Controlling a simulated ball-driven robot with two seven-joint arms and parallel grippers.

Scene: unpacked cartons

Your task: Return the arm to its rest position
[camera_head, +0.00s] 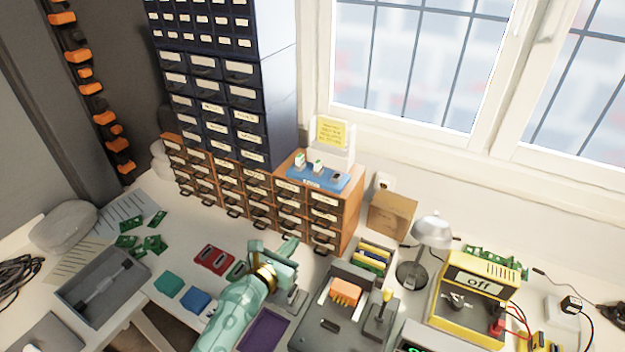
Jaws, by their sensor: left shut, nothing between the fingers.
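My left arm, pale green, comes up from the bottom edge left of centre. Past a gold ring at its wrist is my left gripper (286,250), with its fingers close together and nothing visible between them. It is over the bench, in front of the wooden drawer cabinet (345,232); I cannot tell whether it touches anything. The arm hides part of the bench behind it. My right arm and gripper are not in view.
A purple-lined tray (263,332) lies right of my forearm. Left are a blue block (195,299), a red holder (215,260) and a grey tray (96,287).

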